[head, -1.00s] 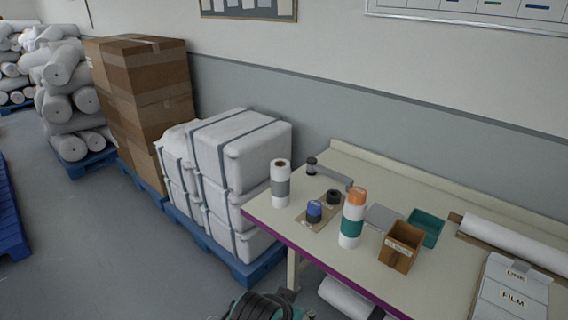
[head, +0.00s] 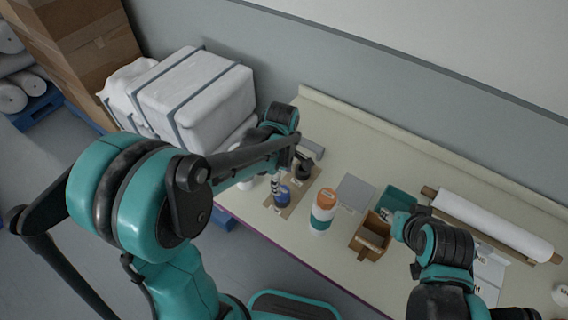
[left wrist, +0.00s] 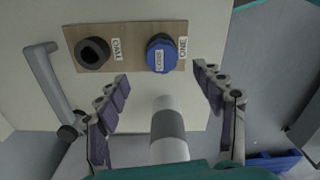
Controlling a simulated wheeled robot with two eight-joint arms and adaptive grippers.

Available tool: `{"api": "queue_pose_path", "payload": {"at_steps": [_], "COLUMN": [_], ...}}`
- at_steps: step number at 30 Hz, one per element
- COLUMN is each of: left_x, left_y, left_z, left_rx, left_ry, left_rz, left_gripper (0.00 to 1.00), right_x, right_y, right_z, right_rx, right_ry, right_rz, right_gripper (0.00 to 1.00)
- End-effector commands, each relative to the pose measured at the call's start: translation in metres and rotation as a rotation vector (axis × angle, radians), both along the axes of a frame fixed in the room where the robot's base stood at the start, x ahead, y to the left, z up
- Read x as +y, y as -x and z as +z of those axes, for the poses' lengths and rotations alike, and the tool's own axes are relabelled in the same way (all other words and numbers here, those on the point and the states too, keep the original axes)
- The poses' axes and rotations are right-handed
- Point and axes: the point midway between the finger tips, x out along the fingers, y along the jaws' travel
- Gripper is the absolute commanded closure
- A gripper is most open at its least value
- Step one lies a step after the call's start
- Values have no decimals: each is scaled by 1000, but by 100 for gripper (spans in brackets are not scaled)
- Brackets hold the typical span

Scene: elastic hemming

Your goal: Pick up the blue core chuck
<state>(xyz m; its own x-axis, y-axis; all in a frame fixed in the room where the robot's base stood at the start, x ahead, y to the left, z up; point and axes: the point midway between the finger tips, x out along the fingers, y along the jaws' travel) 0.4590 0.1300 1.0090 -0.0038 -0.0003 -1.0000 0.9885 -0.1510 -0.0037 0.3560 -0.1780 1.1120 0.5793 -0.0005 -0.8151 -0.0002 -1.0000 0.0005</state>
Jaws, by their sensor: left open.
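The blue core chuck (head: 282,194) stands on a brown board on the table. In the left wrist view the blue core chuck (left wrist: 161,53) sits at the board's right end, beside the labels CORE and ONE. My left gripper (head: 277,182) is close to it in the head view. In the left wrist view my left gripper (left wrist: 161,77) is open, with the chuck beyond and between its fingertips, apart from them. My right arm comes in at the lower right; its gripper's fingers (head: 402,222) are not clear, near the brown box.
A black chuck (left wrist: 92,52) is on the board (left wrist: 128,36), label TWO. A white roll with a grey band (left wrist: 168,122) lies between the left fingers' line of view.

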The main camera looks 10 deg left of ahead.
Motion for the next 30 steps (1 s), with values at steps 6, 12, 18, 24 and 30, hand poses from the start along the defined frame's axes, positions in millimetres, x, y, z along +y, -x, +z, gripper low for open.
{"api": "queue_pose_path", "payload": {"at_steps": [6, 12, 18, 24, 30], "left_x": [0, 0, 0, 0, 0], "left_y": [0, 0, 0, 0, 0], "left_z": [-35, -63, -73, -73, -73], "left_rx": [0, 0, -1, -1, -1], "left_ry": [0, 0, 0, 0, 0], "left_rz": [2, 1, 0, 0, 0], "left_gripper": [32, 32, 32, 32, 74], "right_x": [0, 0, 0, 0, 0], "right_y": [0, 0, 0, 0, 0], "right_z": [-13, -21, -23, -23, -23], "right_rx": [0, 0, 0, 0, 0], "right_ry": [0, 0, 0, 0, 0], "right_rz": [0, 0, 0, 0, 0], "right_gripper": [60, 60, 60, 60, 60]}}
